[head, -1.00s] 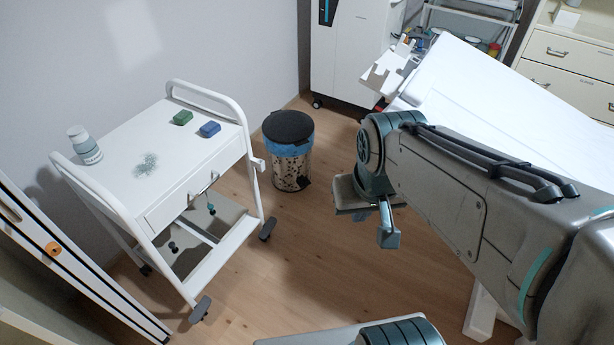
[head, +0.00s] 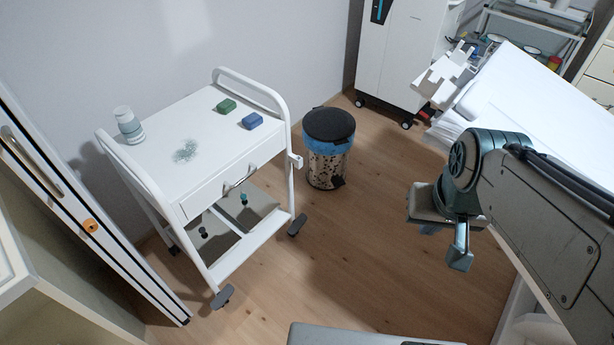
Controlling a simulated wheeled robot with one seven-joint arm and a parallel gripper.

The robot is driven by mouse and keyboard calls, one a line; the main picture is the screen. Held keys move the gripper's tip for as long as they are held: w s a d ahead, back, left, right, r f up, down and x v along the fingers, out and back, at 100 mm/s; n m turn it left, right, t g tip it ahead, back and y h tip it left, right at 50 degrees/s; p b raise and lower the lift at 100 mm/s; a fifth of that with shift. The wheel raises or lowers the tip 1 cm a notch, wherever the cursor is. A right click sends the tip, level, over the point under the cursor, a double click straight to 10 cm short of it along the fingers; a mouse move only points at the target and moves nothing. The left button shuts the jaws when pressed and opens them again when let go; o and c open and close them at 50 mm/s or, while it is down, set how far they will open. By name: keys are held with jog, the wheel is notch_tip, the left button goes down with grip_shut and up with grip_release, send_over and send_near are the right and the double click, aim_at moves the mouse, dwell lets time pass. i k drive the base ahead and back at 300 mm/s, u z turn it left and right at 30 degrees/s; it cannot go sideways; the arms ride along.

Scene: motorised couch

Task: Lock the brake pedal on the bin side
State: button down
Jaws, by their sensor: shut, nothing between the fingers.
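The bin (head: 327,165) is a speckled metal cylinder with a black lid and blue liner, standing on the floor in the centre of the head view. The couch, covered by a white sheet (head: 520,100), is at the right. Its base is mostly hidden by my arm, and I cannot make out a brake pedal on it. My gripper (head: 430,229) is at the end of my arm, right of the bin and near the couch's edge, apart from the bin. Its fingers are small and mostly hidden under the hand. They are shut, with nothing seen held.
A white cabinet (head: 405,60) stands behind.

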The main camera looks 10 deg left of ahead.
aim_at(299, 221)
jog(key=z, duration=0.05)
jog(key=i, duration=1)
jog(key=u, duration=1.85)
